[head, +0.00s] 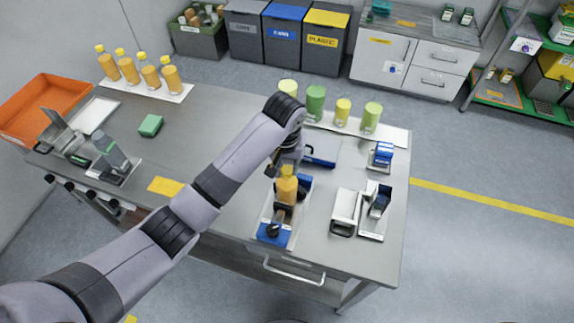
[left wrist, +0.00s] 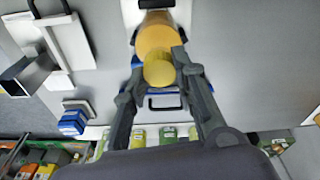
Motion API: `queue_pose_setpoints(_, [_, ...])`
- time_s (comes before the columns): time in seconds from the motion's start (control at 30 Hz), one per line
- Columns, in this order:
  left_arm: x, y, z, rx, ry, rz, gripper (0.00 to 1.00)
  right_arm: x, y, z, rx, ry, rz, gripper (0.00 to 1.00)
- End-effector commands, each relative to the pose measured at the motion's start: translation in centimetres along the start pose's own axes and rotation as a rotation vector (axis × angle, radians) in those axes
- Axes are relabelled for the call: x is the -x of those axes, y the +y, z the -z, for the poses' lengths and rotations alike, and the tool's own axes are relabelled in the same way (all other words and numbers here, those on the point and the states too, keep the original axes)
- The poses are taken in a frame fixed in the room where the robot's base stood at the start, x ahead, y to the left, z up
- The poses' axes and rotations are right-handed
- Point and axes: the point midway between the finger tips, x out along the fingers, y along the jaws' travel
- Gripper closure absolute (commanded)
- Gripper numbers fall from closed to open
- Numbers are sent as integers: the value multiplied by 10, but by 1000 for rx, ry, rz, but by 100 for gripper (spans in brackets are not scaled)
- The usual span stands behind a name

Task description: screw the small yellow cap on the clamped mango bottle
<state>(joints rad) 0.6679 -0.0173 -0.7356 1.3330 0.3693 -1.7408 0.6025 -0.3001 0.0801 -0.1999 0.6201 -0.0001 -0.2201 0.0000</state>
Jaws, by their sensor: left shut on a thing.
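The mango bottle (head: 287,188), orange, stands upright in the blue-based clamp (head: 273,237) near the table's front right. My left gripper (head: 287,163) is directly above the bottle, fingers pointing down. In the left wrist view, my left gripper (left wrist: 160,66) is shut on the small yellow cap (left wrist: 159,73), with a finger on each side of it. The cap lines up with the orange bottle (left wrist: 157,36) at its top; whether its thread is seated cannot be told. My right gripper is not in view.
Several green and yellow containers (head: 315,102) stand on a white strip behind the clamp. Grey-and-white devices (head: 345,212) stand to its right, and a blue item (head: 322,152) lies behind. Several filled bottles (head: 128,68) stand at the back left. The table's middle holds little.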

Motion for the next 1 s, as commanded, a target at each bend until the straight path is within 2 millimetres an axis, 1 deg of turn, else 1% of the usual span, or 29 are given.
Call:
queue_pose_setpoints(0.13, [0, 0, 0, -4, 0, 0, 100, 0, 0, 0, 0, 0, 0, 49])
queue_pose_setpoints(0.23, [0, -1, 0, -68, 0, -6, 100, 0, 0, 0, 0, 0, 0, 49])
queue_pose_setpoints(0.5, [0, -2, 1, -451, -3, -52, 100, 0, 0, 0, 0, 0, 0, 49])
queue_pose_setpoints(0.6, [0, -1, 0, -568, -4, -68, 100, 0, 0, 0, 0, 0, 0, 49])
queue_pose_setpoints(0.87, [-1, -1, 0, -715, -5, -86, 100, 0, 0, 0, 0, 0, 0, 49])
queue_pose_setpoints(1.0, [-1, -2, 1, -905, -7, -108, 100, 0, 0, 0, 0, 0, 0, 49])
